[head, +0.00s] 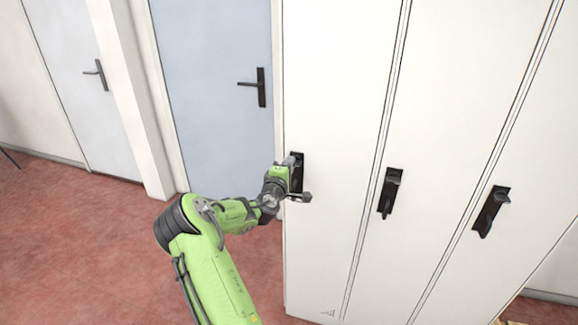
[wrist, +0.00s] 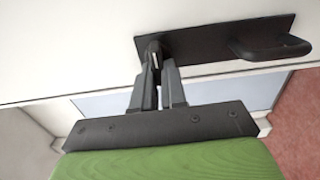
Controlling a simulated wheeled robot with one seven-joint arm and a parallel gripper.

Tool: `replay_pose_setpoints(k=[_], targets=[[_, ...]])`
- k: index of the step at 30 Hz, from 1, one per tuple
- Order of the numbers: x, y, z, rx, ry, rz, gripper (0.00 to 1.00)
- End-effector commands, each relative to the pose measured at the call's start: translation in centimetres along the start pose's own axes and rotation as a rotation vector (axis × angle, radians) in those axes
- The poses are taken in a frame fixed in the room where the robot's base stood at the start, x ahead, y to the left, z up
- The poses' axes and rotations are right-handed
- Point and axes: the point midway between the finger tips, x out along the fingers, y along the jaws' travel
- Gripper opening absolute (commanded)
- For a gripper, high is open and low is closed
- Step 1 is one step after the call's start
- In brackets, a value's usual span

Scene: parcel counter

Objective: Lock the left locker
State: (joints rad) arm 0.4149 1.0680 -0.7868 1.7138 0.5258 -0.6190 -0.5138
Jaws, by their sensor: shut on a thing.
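The left locker (head: 335,90) is a tall white door, and it looks closed. It carries a black lock plate (head: 298,160), partly hidden behind my gripper (head: 289,168) in the head view. In the wrist view the plate (wrist: 205,44) has a small dark knob (wrist: 153,50) at its left end and a looped pull handle (wrist: 275,48) at its right end. My gripper (wrist: 156,66) is shut on the knob, with its fingertips close together around it. The fingers hide part of the knob, so I cannot tell its exact turn.
Two more white locker doors stand to the right, with black lock plates (head: 389,192) and (head: 490,211). A blue door (head: 215,70) and a paler door (head: 75,65) with dark handles are at the left. The red floor (head: 90,250) is clear at the left.

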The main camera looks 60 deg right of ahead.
Motion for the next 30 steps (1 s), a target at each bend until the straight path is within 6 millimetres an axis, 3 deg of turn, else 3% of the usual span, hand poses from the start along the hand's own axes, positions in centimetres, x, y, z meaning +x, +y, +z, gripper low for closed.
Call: replay_pose_setpoints(k=[3,4,8,18,23,30], targets=[[0.1,0.3,-0.1,-0.002,0.003,0.008,0.00],[0.1,0.3,-0.1,-0.002,0.003,0.008,0.16],[0.0,0.2,-0.1,-0.001,0.003,0.006,0.36],[-0.5,0.0,-0.1,0.001,0.001,0.001,0.37],[-3.8,-0.1,-0.2,0.000,0.003,-0.001,0.37],[-10.7,-0.3,-0.2,-0.002,0.005,-0.001,0.37]])
